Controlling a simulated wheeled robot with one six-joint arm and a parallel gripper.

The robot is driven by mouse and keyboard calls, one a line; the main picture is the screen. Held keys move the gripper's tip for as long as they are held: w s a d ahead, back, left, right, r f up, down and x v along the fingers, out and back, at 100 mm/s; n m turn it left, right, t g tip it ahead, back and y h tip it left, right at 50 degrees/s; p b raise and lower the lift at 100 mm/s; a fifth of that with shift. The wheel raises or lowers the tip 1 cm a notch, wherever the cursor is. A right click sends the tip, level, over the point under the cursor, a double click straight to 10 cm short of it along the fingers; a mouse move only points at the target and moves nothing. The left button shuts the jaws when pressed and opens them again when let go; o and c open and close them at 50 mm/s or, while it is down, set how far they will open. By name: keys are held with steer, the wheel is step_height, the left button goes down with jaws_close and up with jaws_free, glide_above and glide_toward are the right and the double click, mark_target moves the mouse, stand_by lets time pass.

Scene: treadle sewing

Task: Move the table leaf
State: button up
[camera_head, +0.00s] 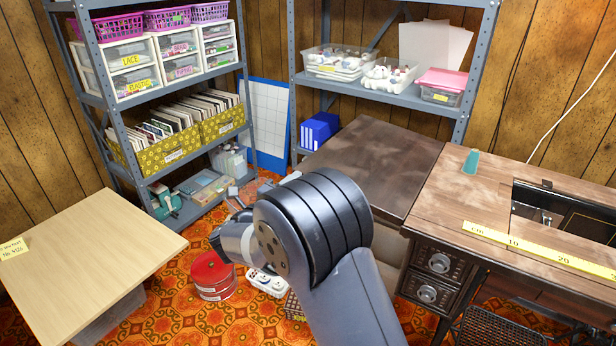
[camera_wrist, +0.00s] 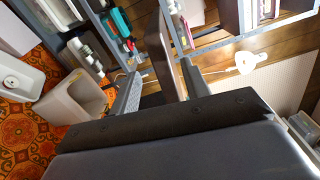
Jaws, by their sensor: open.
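The table leaf (camera_head: 372,160) is a dark brown wooden panel. It lies flat, joined to the left side of the lighter brown sewing table top (camera_head: 480,200). My arm hides its front left part in the head view. A dark brown board edge (camera_wrist: 160,45), apparently the leaf, shows between and beyond the fingertips. I cannot tell whether either finger touches it.
A yellow ruler (camera_head: 540,249) and a teal object (camera_head: 471,162) lie on the sewing table. A pale wooden table (camera_head: 90,265) stands at left. A red tin (camera_head: 213,276) stands on the patterned floor. Loaded shelves (camera_head: 115,110) line the walls.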

steer(key=b+x, duration=0.1)
steer(key=x, duration=0.6)
steer(key=shift+c, duration=0.6)
jaws_close()
